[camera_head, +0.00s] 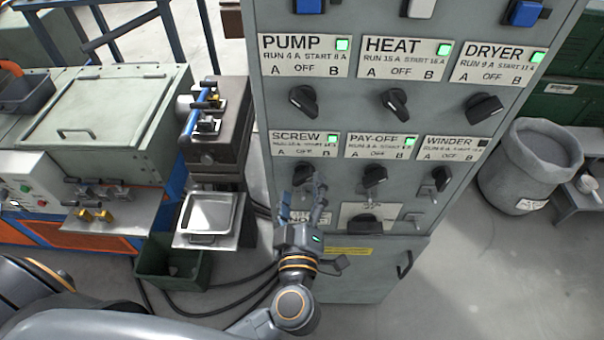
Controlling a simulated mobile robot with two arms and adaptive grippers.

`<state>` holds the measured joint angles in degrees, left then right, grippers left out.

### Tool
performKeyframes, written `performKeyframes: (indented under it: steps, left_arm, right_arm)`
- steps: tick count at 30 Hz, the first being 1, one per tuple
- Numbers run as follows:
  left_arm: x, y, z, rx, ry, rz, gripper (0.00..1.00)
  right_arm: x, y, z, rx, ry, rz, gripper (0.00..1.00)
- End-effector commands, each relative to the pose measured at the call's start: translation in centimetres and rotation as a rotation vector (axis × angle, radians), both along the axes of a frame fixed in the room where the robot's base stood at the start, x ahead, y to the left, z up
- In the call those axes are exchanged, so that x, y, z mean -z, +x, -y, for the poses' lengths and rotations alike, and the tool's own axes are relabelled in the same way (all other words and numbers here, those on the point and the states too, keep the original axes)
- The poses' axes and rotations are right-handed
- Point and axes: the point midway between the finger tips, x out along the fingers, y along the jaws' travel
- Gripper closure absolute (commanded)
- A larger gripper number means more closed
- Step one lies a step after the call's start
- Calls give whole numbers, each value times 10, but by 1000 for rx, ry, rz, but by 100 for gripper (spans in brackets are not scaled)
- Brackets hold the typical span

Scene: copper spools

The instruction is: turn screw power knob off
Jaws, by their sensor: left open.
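The SCREW label (304,144) on the grey control cabinet has a lit green lamp at its right end. Its dark screw power knob (303,174) sits just below the label and is partly covered by my left gripper. My left gripper (304,188) reaches up from below, its fingertips at or just under the knob. It is open; I cannot tell whether the fingers touch the knob. The knob's exact pointing direction is hidden. My right gripper is not in view.
The PAY-OFF knob (374,176) and WINDER knob (441,178) are to the right. The PUMP knob (303,101), HEAT knob (395,103) and DRYER knob (484,107) are above. A metal tray (208,213) stands left of the cabinet (265,110).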

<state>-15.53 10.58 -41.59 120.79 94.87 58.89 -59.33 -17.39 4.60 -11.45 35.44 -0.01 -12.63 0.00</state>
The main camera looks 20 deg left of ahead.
Motion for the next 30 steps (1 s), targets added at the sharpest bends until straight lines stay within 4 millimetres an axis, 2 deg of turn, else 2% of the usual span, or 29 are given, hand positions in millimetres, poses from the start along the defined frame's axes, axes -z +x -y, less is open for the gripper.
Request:
performKeyframes:
  steps: [3, 6, 16, 17, 24, 25, 30]
  left_arm:
    - [-2, 16, -4, 1, 2, 2, 25]
    - [-1, 23, -6, 0, 1, 1, 25]
    - [1, 26, -8, 0, 0, 0, 25]
    - [1, 26, -8, 0, 0, 0, 27]
    - [1, 26, -7, 0, 0, 0, 75]
    - [1, 26, -7, 0, 0, 0, 79]
    - [1, 26, -8, 0, -5, 1, 79]
  right_arm:
    - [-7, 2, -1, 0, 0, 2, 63]
    - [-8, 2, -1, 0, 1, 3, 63]
    - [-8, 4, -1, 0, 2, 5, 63]
    - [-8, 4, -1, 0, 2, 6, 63]
    - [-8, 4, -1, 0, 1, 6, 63]
    - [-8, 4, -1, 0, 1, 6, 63]
    - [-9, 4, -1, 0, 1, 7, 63]
